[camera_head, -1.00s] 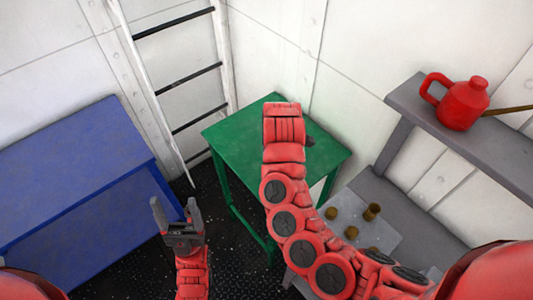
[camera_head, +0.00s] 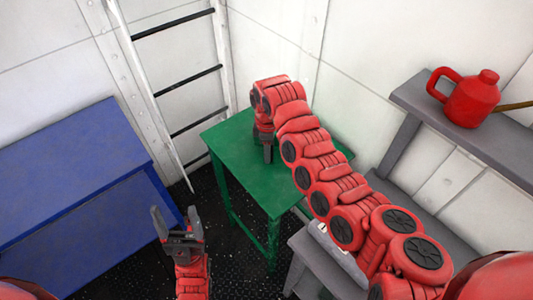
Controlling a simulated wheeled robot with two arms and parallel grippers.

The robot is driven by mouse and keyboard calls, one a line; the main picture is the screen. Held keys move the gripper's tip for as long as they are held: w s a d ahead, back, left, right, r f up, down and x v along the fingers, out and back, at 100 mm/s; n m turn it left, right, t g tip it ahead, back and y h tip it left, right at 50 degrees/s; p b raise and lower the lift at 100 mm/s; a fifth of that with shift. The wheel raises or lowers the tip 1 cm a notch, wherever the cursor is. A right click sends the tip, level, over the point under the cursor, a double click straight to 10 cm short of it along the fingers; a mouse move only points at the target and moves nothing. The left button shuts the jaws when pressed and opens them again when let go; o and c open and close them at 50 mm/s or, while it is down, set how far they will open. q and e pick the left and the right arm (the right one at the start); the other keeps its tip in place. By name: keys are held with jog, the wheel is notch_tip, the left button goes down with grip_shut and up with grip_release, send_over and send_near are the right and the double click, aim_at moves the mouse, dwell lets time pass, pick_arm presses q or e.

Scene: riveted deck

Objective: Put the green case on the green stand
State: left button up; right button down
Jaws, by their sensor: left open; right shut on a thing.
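The green stand (camera_head: 233,146) is a green table with legs, in the middle of the head view. My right gripper (camera_head: 267,157) points down over the stand's top, near its middle. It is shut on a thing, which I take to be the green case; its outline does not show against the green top. Whether it touches the stand I cannot tell. My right arm hides part of the stand's right side. My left gripper (camera_head: 178,217) is open and empty, pointing up over the dark floor, left of the stand and apart from it.
A blue table (camera_head: 70,170) stands at the left. A ladder (camera_head: 175,75) leans at the back wall. A grey shelf (camera_head: 420,100) at the right bears a red can (camera_head: 472,100). A lower grey bench (camera_head: 325,270) lies partly behind my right arm. The riveted floor (camera_head: 115,275) is dark.

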jog(key=shift+w+a+r+p, duration=0.2)
jog(key=shift+w+p, duration=0.15)
jog(key=shift+w, duration=0.3)
notch_tip(320, 180, down, 3)
jog(key=shift+f+p, duration=0.1)
jog(key=shift+p, duration=0.75)
jog(key=shift+f, duration=0.4)
jog(key=c, duration=0.5)
grip_release()
